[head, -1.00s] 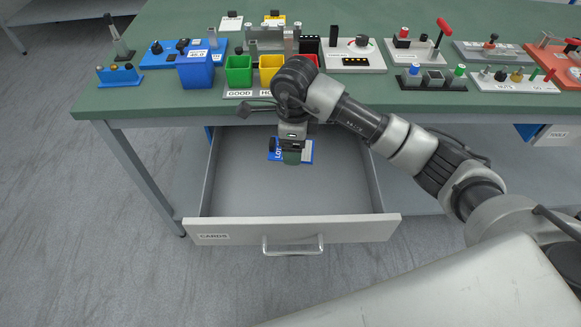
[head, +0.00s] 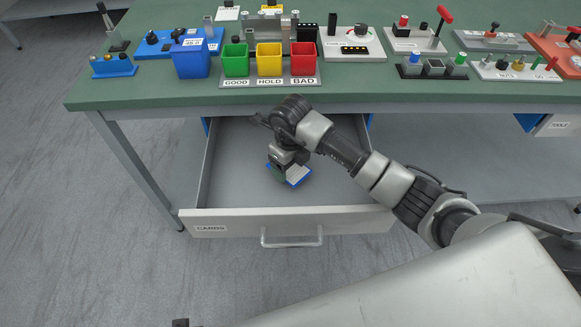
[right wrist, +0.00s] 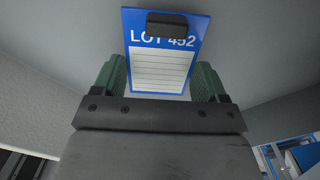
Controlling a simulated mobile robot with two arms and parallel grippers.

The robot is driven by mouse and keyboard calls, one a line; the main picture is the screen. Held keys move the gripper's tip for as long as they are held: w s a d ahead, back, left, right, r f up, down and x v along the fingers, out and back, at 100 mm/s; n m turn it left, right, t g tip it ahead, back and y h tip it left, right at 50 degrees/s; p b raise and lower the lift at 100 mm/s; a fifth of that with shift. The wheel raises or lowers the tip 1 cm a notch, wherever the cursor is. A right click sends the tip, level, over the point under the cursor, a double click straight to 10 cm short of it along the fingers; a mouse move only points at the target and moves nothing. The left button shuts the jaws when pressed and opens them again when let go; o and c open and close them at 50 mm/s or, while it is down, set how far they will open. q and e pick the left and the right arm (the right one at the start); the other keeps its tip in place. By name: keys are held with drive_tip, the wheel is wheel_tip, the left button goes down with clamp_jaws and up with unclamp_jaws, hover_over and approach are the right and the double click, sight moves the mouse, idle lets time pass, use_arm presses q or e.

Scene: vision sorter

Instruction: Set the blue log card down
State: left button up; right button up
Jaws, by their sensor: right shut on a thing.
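The blue log card (head: 297,176), with a white lined field, is over the floor of the open drawer (head: 235,180). My right gripper (head: 284,172) points down into the drawer and is shut on the card. In the right wrist view the card (right wrist: 160,72) reads "LOT 452" and has a black grip (right wrist: 166,24) near its top. It sits between the green finger pads of the right gripper (right wrist: 160,85). I cannot tell whether the card touches the drawer floor. My left gripper is not in view.
The drawer front (head: 350,222) is labelled CARDS and has a handle (head: 291,240). The drawer floor is otherwise bare. On the green bench (head: 150,92) above stand a blue bin (head: 191,60), green (head: 236,62), yellow (head: 269,62) and red (head: 303,62) bins and several fixtures.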

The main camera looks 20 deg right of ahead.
drive_tip(key=shift+f, duration=0.8)
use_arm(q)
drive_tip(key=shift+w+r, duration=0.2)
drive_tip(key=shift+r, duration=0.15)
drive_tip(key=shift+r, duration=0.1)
use_arm(e)
drive_tip(key=shift+f, duration=0.1)
drive_tip(key=o, duration=0.9)
use_arm(q)
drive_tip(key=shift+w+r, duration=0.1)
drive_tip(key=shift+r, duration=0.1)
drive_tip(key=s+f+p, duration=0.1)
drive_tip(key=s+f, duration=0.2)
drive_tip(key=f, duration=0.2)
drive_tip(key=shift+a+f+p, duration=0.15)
drive_tip(key=shift+p, duration=0.15)
use_arm(e)
wheel_tip(320, 180, up, 12)
